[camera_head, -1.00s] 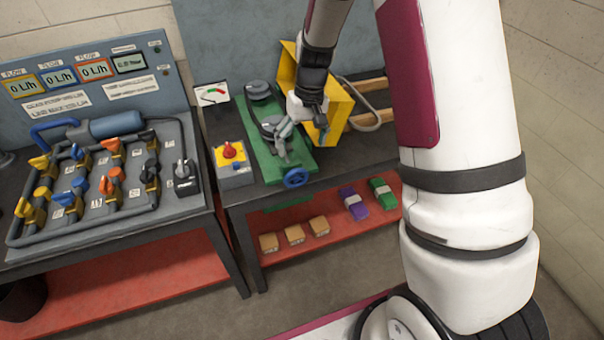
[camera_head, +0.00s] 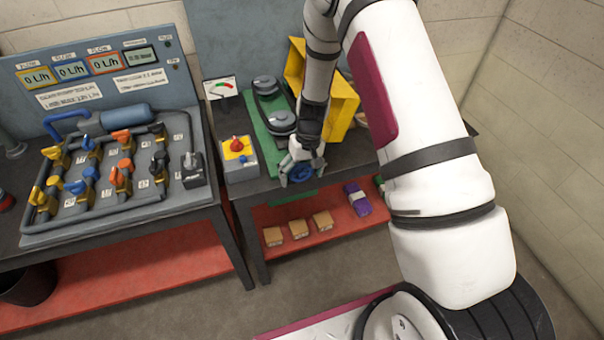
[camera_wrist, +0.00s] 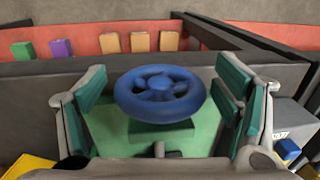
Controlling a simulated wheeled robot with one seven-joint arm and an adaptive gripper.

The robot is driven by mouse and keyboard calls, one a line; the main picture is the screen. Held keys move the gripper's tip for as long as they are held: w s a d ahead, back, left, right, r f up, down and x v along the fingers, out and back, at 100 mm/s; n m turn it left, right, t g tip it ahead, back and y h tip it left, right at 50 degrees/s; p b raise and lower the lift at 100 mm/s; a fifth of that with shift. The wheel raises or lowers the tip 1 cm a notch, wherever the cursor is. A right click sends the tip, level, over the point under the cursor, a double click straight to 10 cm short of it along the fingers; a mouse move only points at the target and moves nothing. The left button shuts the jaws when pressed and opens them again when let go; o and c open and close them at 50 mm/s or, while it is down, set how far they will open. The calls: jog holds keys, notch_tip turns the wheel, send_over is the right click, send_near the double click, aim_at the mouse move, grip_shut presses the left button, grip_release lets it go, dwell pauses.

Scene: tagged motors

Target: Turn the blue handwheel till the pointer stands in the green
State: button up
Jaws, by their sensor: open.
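The blue handwheel (camera_head: 302,172) is at the front end of a green plate (camera_head: 262,128) on the right bench. In the wrist view the handwheel (camera_wrist: 160,92) lies between the two fingers of my gripper (camera_wrist: 160,105), with a gap on each side. My gripper (camera_head: 301,176) is open around the handwheel and holds nothing. The dial gauge (camera_head: 221,88) with its pointer stands at the back left of the green plate. It has a coloured arc with green and red, but the pointer's exact position is too small to tell.
A grey box with a red knob (camera_head: 237,146) stands left of the green plate. A yellow open bin (camera_head: 343,105) stands behind to the right. The left bench holds pipes and several valves (camera_head: 120,180). Several small blocks lie on the red lower shelf (camera_head: 345,224).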

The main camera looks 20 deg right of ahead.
jog(key=c, duration=1.2)
jog(key=shift+o, duration=0.2)
jog(key=shift+f+y, duration=0.15)
jog(key=shift+y, duration=0.15)
jog(key=shift+d+y+b, duration=0.1)
jog(key=shift+y+b, duration=0.2)
jog(key=shift+y, duration=0.1)
jog(key=y, duration=0.3)
jog(key=shift+s+b, duration=0.1)
jog(key=shift+b, duration=0.3)
jog(key=shift+o, duration=0.6)
jog(key=shift+a+y+b, duration=0.25)
jog(key=shift+y+b, duration=0.05)
jog(key=shift+y, duration=0.6)
